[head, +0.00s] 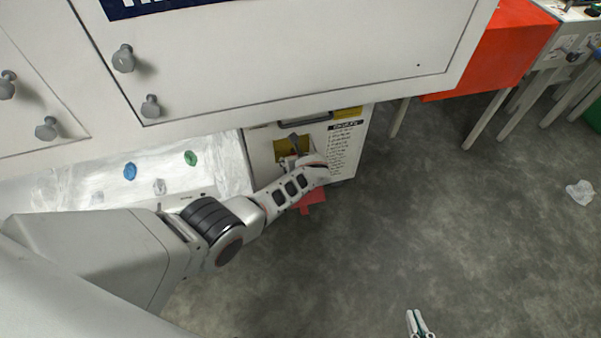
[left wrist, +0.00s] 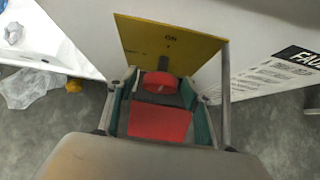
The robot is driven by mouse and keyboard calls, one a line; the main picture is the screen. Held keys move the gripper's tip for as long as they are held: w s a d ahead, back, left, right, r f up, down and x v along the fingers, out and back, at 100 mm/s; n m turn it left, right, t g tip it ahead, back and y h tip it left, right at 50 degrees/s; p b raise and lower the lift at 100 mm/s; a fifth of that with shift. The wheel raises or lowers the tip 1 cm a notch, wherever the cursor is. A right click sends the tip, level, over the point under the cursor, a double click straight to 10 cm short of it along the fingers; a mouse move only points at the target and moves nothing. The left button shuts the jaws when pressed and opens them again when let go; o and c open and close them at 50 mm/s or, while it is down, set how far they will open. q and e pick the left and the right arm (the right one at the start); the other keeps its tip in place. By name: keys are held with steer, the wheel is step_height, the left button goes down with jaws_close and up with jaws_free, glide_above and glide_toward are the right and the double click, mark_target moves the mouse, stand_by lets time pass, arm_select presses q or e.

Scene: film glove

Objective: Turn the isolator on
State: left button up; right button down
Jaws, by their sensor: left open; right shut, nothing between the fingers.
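The isolator is a red rotary knob (left wrist: 162,85) on a yellow plate (left wrist: 172,45) marked ON, seen in the left wrist view. In the head view the yellow plate (head: 292,144) shows on a white panel, partly covered by my left arm. My left gripper (left wrist: 161,108) is open, with teal fingers on both sides of the red knob and a red block-like part (left wrist: 160,124) below it. I cannot tell whether the fingers touch it. My right gripper (head: 417,326) is shut and empty over the floor at the bottom of the head view.
A white cabinet (head: 290,60) with grey knobs overhangs the panel. A tray with clear film, a blue piece (head: 130,171) and a green piece (head: 191,158) lies left. A red shape (head: 312,198) shows below my left arm. Crumpled film (head: 580,192) lies on open floor right.

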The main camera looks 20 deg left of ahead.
arm_select(q)
steer(key=shift+s+d+r, duration=0.15)
steer(key=shift+s+r, duration=0.15)
steer(key=shift+r, duration=0.05)
steer(key=s+d, duration=0.7)
steer(key=s, duration=0.3)
steer(key=shift+a, duration=0.1)
